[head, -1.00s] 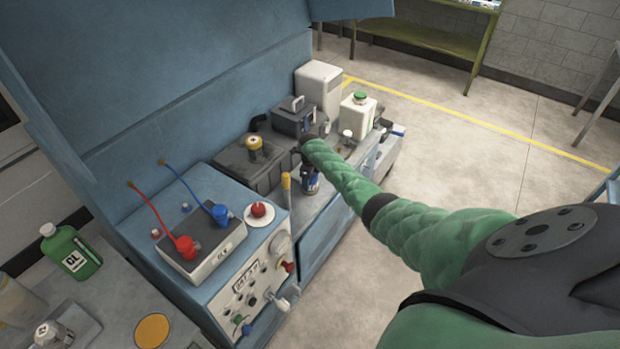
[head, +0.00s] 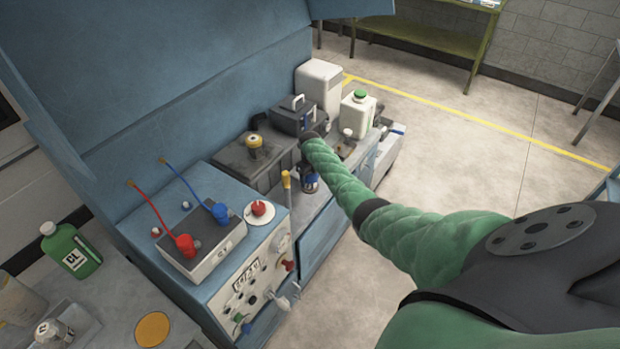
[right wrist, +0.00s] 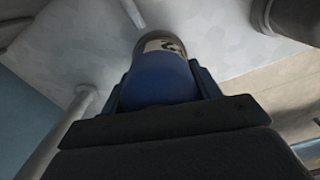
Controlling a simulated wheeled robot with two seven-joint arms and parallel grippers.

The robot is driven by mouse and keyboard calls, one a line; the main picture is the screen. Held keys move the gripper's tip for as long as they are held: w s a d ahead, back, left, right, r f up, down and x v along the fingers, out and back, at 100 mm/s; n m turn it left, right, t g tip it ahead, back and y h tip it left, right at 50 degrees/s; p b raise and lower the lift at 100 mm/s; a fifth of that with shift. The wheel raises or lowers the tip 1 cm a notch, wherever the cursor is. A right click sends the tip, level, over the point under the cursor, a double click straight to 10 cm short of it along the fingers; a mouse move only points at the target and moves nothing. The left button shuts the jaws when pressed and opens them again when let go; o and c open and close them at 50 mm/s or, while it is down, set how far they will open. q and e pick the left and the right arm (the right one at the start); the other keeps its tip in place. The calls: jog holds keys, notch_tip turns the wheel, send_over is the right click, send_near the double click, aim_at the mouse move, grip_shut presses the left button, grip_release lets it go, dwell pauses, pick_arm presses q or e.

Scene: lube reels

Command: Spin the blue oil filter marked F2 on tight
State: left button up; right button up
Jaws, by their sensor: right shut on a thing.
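The blue oil filter (head: 310,184) shows in the head view below my right gripper (head: 308,160), at the front of the blue bench past the control panel. In the right wrist view the blue filter (right wrist: 160,80) fills the space between the jaws of my right gripper (right wrist: 160,95), which are shut on it. A pale label with dark marking shows near its far end; I cannot read it fully. The filter's threads and seat are hidden. My left gripper is not in view.
A grey box with a yellow-topped canister (head: 254,145) is left of the filter. A white jug with a green cap (head: 358,112) stands behind. A panel with knobs and a red button (head: 259,208) is nearer. A green bottle (head: 70,250) stands at lower left. Open floor lies right.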

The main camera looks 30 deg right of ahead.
jog(key=m, duration=0.2)
jog(key=shift+a+m, duration=0.1)
jog(key=shift+m, duration=0.3)
jog(key=shift+w+r+m, duration=0.2)
jog(key=shift+r+m, duration=0.05)
jog(key=shift+m, duration=0.65)
jog(key=shift+s+f+m, duration=0.1)
jog(key=shift+m, duration=0.2)
